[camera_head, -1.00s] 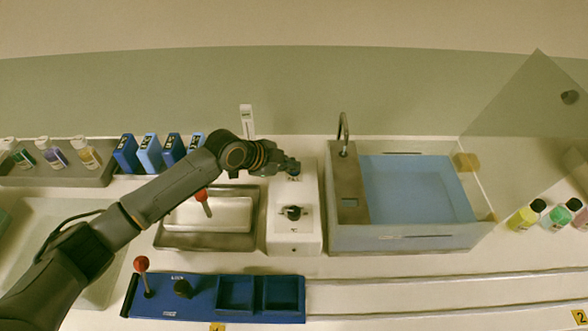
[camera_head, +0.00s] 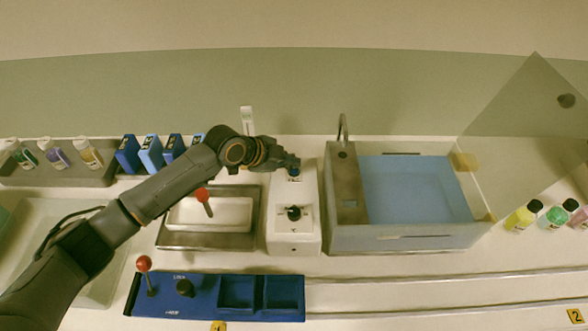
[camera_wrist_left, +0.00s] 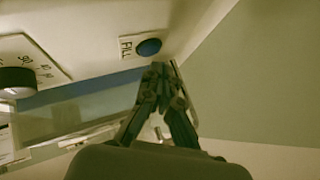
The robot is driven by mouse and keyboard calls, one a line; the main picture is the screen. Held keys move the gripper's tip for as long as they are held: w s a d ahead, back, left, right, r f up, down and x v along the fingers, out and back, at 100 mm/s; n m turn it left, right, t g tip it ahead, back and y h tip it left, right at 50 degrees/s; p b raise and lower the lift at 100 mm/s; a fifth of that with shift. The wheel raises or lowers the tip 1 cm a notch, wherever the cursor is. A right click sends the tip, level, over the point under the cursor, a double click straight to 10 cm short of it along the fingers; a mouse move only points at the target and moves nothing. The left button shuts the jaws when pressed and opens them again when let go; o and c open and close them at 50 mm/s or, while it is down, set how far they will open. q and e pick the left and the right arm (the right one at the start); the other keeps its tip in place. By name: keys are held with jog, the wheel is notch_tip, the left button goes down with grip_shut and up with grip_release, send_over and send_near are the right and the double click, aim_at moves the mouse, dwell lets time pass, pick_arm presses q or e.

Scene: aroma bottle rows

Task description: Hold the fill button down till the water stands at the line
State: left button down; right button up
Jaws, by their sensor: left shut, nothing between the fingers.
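The white control box (camera_head: 281,225) stands left of the water tank and carries a black knob (camera_head: 294,213). In the left wrist view a round blue button (camera_wrist_left: 148,47) sits beside a FILL label (camera_wrist_left: 126,47). My left gripper (camera_head: 296,164) is shut and empty over the back of the box, its tips at the button. In the wrist view its tips (camera_wrist_left: 160,68) lie right beside the button; I cannot tell whether they press it. The clear tank holds blue water (camera_head: 415,190). A short dark mark (camera_head: 415,236) shows on the tank's front wall. My right gripper is out of view.
A faucet (camera_head: 342,127) stands at the tank's back left. A clear lid (camera_head: 525,125) leans up at its right. A metal tray (camera_head: 175,240) and a blue panel (camera_head: 205,313) with a red-knobbed lever (camera_head: 144,264) lie left. Bottles (camera_head: 522,216) stand far right.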

aim_at(291, 172)
pick_arm(q)
jog(key=shift+r+p, duration=2)
jog(key=shift+r, duration=0.55)
jog(key=shift+f, duration=0.1)
